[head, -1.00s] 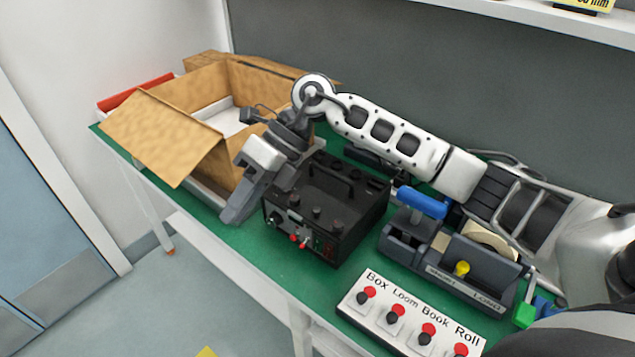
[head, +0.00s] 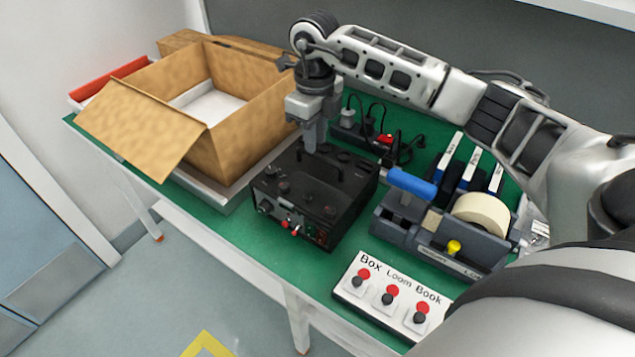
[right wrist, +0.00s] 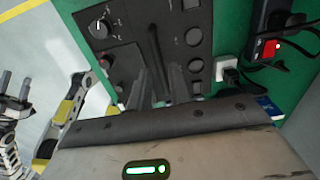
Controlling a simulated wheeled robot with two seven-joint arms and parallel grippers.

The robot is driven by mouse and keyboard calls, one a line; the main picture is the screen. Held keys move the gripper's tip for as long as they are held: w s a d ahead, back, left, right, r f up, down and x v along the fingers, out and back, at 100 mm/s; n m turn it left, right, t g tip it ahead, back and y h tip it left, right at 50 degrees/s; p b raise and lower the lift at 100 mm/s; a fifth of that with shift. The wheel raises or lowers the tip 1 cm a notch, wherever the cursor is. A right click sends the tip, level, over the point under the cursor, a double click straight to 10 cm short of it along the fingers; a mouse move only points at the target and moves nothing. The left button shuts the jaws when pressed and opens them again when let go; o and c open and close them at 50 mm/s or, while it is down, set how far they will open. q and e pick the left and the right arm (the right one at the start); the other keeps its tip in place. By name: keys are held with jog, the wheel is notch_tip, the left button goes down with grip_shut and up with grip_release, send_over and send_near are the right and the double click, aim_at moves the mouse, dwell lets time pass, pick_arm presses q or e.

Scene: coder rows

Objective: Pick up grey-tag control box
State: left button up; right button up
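The control box (head: 300,205) is black, with knobs, red plugs and a dark top handle (head: 330,168). It stands on the green table; I cannot make out a grey tag on it. My right gripper (head: 310,148) points down over the box's back part, at the handle. In the right wrist view, its two fingers (right wrist: 158,88) are apart, with the handle (right wrist: 154,50) running between them; contact is not visible. My left gripper (right wrist: 16,84) seems to show at the left edge of the right wrist view, its fingers apart and empty. It is outside the head view.
An open cardboard box (head: 240,135) stands left on a tray. A grey holder (head: 400,235) with a blue handle and tape roll is close right. A labelled button panel (head: 350,290) is in front. A power strip (head: 345,128) with cables lies behind.

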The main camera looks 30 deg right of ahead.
aim_at(318, 155)
jog(key=f, duration=0.1)
jog(key=f+p, duration=0.1)
jog(key=f, duration=0.2)
jog(key=shift+s+d+f, duration=0.1)
jog(key=shift+s+f, duration=0.25)
jog(key=shift+s, duration=0.05)
jog(key=shift+f, duration=0.45)
grip_shut()
jog(key=shift+w+r, duration=0.1)
dwell(0.6)
